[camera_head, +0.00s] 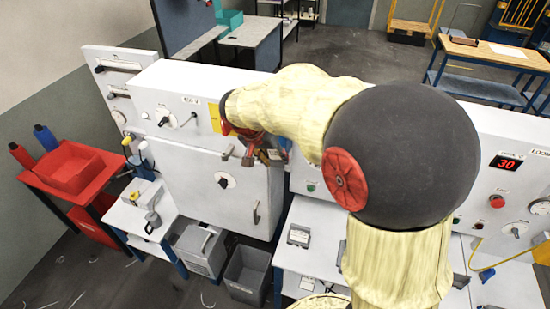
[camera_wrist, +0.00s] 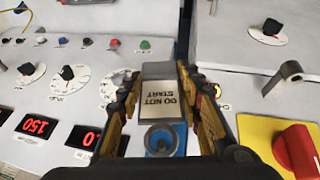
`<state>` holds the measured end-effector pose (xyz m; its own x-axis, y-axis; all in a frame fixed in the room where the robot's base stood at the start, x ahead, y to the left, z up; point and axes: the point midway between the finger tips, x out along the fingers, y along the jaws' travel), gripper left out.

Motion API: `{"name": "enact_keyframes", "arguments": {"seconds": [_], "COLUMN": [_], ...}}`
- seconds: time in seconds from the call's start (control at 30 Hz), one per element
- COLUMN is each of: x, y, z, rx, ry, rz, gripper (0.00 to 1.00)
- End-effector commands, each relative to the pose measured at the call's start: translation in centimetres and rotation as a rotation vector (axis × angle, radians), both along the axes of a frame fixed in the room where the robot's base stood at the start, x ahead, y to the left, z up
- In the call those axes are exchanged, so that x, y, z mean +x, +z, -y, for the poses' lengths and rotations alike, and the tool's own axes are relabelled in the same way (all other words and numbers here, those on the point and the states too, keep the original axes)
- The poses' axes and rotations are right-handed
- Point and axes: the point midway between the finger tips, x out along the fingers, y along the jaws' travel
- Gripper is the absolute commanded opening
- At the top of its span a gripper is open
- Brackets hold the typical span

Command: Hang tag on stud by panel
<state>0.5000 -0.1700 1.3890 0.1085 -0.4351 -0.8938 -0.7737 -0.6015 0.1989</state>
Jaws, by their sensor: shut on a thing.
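The tag (camera_wrist: 157,97) is a flat plate with a grey end, a white middle reading "DO NOT START" upside down, and a blue end with a round ring or hole. My gripper (camera_wrist: 157,78) is shut on it, one finger along each side. In the wrist view a grey metal stud (camera_wrist: 284,76) with a rounded end sticks out of the white panel (camera_wrist: 225,92), right of the tag and apart from it. In the head view my gripper (camera_head: 262,151) is in front of the white machine; the tag is mostly hidden there.
A red rotary switch (camera_wrist: 297,150) on a yellow plate (camera_wrist: 258,135) is right of the gripper. Dials, buttons and red displays (camera_wrist: 40,124) cover the panel at left. A white door (camera_head: 222,182) with a handle is below the arm in the head view.

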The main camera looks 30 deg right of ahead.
Motion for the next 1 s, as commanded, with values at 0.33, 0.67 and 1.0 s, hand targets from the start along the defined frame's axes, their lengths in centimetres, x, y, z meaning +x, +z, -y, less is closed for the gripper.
{"name": "enact_keyframes", "arguments": {"seconds": [0.33,0.67,1.0], "x": [-0.01,-0.07,-0.06], "y": [-0.32,-0.51,-0.47], "z": [-0.02,-0.04,-0.04], "rx": [0.0,0.001,0.001], "ry": [0.0,0.0,0.0], "rz": [0.0,-0.002,-0.002], "gripper": [0.05,0.05,0.49]}}
